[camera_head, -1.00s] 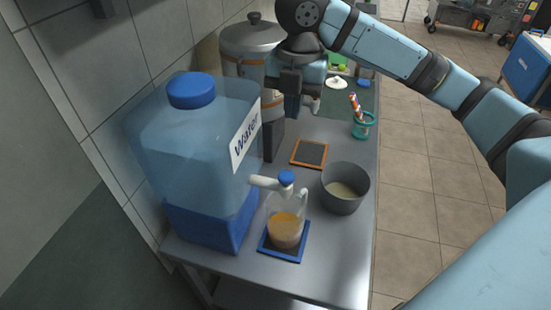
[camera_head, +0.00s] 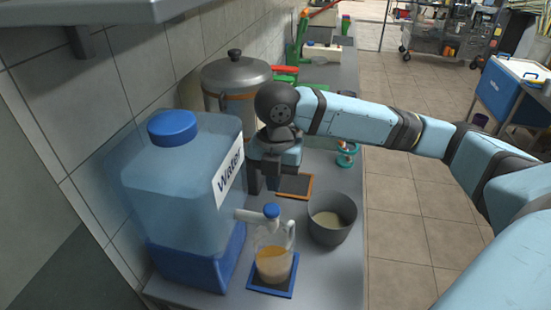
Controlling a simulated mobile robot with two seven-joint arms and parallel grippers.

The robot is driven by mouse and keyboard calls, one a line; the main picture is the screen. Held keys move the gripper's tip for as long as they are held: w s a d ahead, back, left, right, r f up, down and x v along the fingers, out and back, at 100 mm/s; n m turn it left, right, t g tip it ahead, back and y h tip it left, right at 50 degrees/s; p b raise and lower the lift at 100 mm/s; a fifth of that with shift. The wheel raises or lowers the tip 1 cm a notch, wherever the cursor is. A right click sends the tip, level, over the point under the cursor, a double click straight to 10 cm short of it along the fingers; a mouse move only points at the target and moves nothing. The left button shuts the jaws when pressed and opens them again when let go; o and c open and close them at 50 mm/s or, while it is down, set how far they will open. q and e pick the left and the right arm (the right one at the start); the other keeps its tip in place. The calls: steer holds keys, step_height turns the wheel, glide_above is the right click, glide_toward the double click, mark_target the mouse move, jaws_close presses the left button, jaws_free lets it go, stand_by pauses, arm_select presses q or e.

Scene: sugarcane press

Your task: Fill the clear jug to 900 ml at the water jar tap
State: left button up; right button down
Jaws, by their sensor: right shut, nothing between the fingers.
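The clear jug (camera_head: 273,262) stands upright on a blue-edged mat (camera_head: 285,288) under the water jar's tap. Amber-tan liquid fills its lower part; I cannot read any level marks. The water jar (camera_head: 185,190) is a big translucent blue container with a blue cap and a "Water" label. Its white tap (camera_head: 247,215) sticks out to the right over the jug, with a blue knob (camera_head: 271,211) on top. My right gripper (camera_head: 264,188) is shut and empty, pointing down beside the jar, just behind and above the tap knob, apparently apart from it. My left gripper is out of view.
A grey pot (camera_head: 331,222) with pale contents stands right of the jug. An orange-edged dark mat (camera_head: 296,186) lies behind, partly hidden by my gripper. A large lidded steel pot (camera_head: 235,75) stands behind the jar. A teal holder (camera_head: 346,158) sits near the counter's right edge.

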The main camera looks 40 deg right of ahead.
mark_target(274, 205)
steer(key=shift+s+a+f, duration=0.1)
steer(key=shift+a+f, duration=0.05)
steer(key=shift+f, duration=2.1)
